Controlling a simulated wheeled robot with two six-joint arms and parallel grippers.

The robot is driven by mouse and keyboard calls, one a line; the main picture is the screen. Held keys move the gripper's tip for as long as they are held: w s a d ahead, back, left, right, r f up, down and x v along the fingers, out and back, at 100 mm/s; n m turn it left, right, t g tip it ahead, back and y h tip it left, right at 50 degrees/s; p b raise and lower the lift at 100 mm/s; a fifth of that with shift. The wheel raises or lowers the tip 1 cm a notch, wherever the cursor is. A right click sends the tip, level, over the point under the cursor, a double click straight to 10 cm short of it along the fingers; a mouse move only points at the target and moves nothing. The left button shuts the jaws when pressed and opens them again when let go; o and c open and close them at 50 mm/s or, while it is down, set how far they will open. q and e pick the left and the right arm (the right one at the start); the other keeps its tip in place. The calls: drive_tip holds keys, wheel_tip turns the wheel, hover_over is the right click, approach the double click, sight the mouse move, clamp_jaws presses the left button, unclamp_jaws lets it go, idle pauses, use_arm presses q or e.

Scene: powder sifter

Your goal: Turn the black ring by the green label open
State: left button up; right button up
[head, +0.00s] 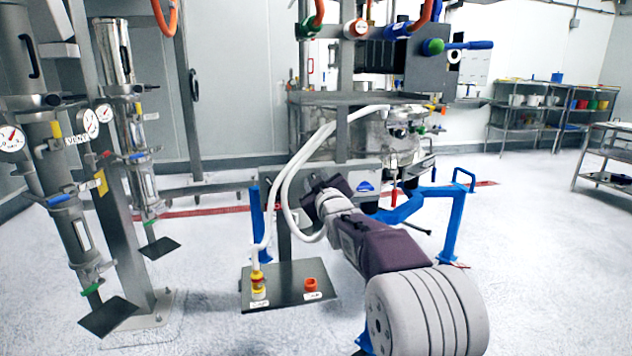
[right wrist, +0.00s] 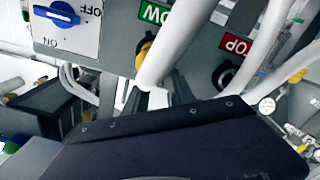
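In the right wrist view a grey control box fills the top, seen upside down. My right gripper (right wrist: 158,82) points at this knob. Its two dark fingers stand apart, and their tips are partly hidden by the hose, so contact with the ring cannot be told. In the head view my right gripper (head: 318,187) is at the grey box (head: 367,171) on the machine frame. My left gripper is not in view.
White hoses (head: 290,180) hang in front of the box, close to my right gripper. The box also has a blue ON/OFF switch (right wrist: 57,14) and a red label (right wrist: 236,44) above a dark-ringed button. A blue frame (head: 452,225) stands to the right.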

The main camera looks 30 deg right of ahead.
drive_tip(key=p+v, duration=0.1)
drive_tip(key=v, duration=0.8)
